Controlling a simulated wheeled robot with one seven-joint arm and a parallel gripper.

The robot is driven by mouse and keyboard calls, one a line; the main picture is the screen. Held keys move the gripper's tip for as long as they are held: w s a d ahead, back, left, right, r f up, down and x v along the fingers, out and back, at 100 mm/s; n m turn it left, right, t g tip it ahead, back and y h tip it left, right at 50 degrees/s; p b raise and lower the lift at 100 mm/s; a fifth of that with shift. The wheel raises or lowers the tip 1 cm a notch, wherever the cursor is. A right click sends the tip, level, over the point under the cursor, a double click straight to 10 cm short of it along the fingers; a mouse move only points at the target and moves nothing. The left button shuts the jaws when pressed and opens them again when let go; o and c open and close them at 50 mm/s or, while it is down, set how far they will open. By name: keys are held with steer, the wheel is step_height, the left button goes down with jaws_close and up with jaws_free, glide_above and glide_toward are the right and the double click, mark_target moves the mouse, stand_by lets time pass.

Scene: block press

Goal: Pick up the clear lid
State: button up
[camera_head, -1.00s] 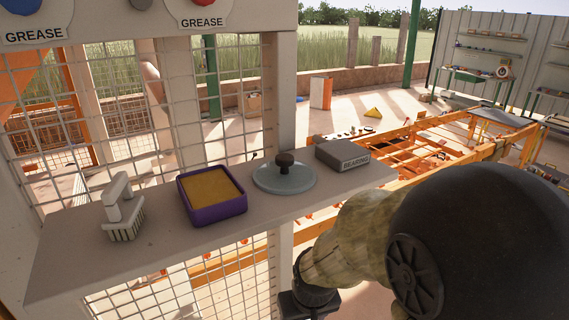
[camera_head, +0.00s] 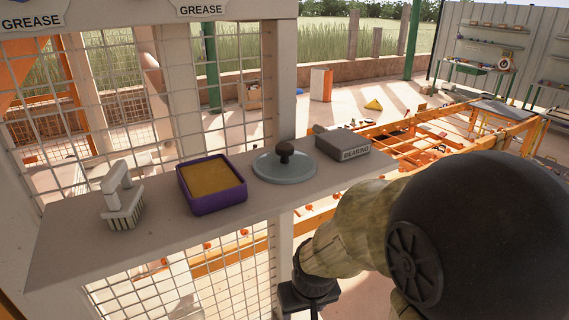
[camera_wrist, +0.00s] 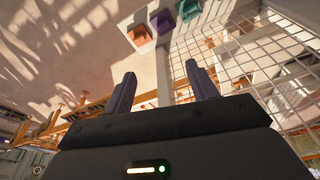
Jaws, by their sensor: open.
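A round, clear grey-blue lid (camera_head: 284,168) with a dark knob lies on the shelf in the head view, between a purple tray and a grey box. In the wrist view my gripper (camera_wrist: 158,85) is open, its two fingers apart with nothing between them. The lid does not show clearly in the wrist view. In the head view my arm is at the lower right, below and in front of the shelf, and the fingers are not visible there.
The shelf (camera_head: 70,243) also holds a white brush (camera_head: 122,200), the purple tray (camera_head: 212,203) with a yellow-brown filling and the grey box labelled BEARING (camera_head: 343,143). A wire grid (camera_head: 130,100) stands behind the shelf. Orange framework (camera_head: 450,128) lies beyond at right.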

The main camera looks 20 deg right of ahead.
steer(key=s+b+x, duration=0.1)
steer(key=b+x, duration=0.6)
steer(key=x, duration=0.1)
steer(key=shift+s+f+b, duration=0.3)
steer(key=shift+s+b, duration=0.05)
steer(key=shift+s, duration=0.05)
